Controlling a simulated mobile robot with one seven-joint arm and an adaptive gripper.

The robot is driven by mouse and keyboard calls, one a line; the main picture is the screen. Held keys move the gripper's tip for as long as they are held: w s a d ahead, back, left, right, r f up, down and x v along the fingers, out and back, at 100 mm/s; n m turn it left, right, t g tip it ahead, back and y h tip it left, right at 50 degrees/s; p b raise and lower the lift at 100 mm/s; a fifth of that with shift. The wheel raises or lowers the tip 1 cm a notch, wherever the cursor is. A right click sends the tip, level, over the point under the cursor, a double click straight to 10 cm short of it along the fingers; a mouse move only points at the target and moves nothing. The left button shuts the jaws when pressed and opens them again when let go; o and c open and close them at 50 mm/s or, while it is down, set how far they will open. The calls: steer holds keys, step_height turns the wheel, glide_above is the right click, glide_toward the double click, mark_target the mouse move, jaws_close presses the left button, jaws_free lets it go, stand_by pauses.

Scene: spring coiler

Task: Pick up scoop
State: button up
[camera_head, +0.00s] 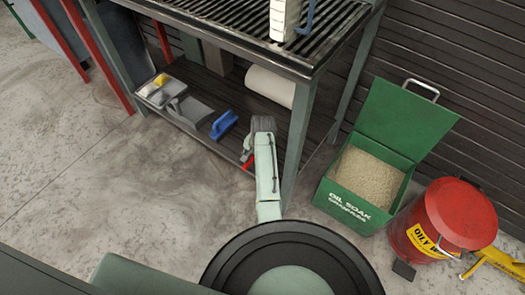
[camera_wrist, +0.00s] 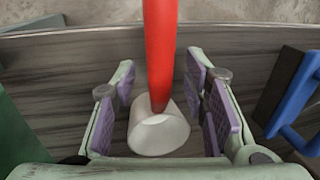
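The scoop (camera_wrist: 160,50) appears to be the thing with a long red handle and a whitish, cup-like end (camera_wrist: 158,134) in the wrist view. Its handle runs up out of the top of that picture. My gripper (camera_wrist: 161,82) is open, with one purple-padded finger on each side of the scoop. Gaps show on both sides, so neither finger visibly touches it. In the head view a bit of red (camera_head: 248,161) shows beside my arm at the lower shelf's front edge; my arm hides most of that spot.
The lower shelf (camera_head: 207,86) holds a blue-handled tool (camera_head: 223,124), a grey dustpan-like piece (camera_head: 190,108) and a grey tray (camera_head: 150,93). A bench leg (camera_head: 297,145) stands right of my arm. A green granules bin (camera_head: 362,205) and a red can (camera_head: 450,215) stand further right.

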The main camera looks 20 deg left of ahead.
jaws_close()
stand_by(0.3)
steer(key=shift+r, duration=0.15)
stand_by(0.3)
steer(key=shift+r+p, duration=0.8)
steer(key=shift+p, duration=0.2)
step_height(320, 180, up, 2)
steer(key=p, duration=0.2)
steer(key=shift+r+p, duration=0.2)
steer(key=shift+p, duration=0.15)
steer(key=s+a+p, duration=0.1)
steer(key=s+p, duration=0.4)
steer(key=s, duration=0.2)
steer(key=s+a+p, duration=0.2)
steer(key=s+p, duration=0.4)
steer(key=s, duration=0.2)
steer(key=shift+s+a+r+p, duration=0.25)
steer(key=shift+s+r+p, duration=0.05)
steer(key=shift+r, duration=0.1)
